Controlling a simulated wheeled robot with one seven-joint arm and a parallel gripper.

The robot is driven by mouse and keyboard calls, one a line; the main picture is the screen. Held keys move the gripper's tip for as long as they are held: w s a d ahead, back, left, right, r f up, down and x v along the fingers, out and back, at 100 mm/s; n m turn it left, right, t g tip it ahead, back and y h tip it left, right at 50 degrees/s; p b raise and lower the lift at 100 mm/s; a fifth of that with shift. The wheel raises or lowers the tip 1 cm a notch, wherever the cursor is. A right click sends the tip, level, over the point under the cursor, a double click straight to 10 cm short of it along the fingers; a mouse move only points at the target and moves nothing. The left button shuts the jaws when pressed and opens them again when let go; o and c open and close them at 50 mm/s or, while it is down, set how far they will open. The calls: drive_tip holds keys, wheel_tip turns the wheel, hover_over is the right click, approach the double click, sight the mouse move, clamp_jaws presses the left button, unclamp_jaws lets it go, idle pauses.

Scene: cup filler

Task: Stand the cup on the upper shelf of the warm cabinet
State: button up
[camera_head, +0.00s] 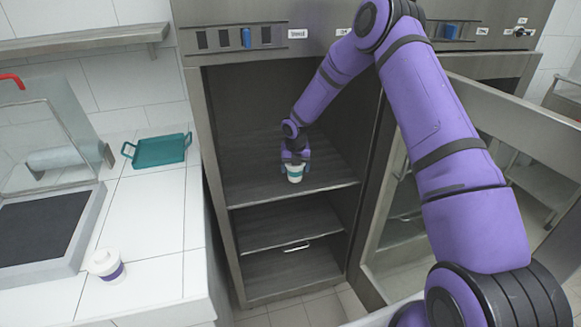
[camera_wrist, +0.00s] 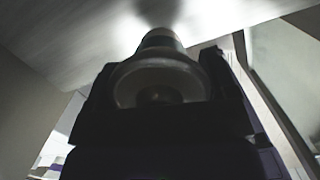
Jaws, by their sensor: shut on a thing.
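My gripper (camera_head: 295,156) is inside the open warm cabinet (camera_head: 192,130), shut on a small white cup (camera_head: 294,178) with a teal band. The cup looks upright over the wood-toned upper shelf (camera_head: 245,190), near its front edge. I cannot tell whether its base touches the shelf. In the wrist view the cup (camera_wrist: 155,84) sits between the dark jaws (camera_wrist: 155,110), and the wood-grained surface (camera_wrist: 75,35) is close beyond it.
Lower shelves (camera_head: 270,232) are below. The cabinet door (camera_head: 500,110) stands open at the right, partly behind my arm. A lidded cup with a purple band (camera_head: 106,266) and a teal tray (camera_head: 160,150) are on the white counter (camera_head: 150,215) at the left.

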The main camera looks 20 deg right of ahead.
drive_tip(key=w, duration=0.5)
drive_tip(key=shift+d+f, duration=0.15)
drive_tip(key=shift+f, duration=0.1)
drive_tip(key=shift+w+f, duration=0.15)
drive_tip(key=shift+w, duration=0.1)
drive_tip(key=shift+f, duration=1.6)
drive_tip(key=shift+f, duration=0.1)
drive_tip(key=o, duration=0.9)
drive_tip(key=shift+s+r, duration=0.15)
drive_tip(key=shift+r, duration=1.15)
drive_tip(key=shift+s+r, duration=0.2)
drive_tip(key=shift+r, duration=1.05)
drive_tip(key=shift+s+r, duration=0.15)
drive_tip(key=shift+r, duration=1.15)
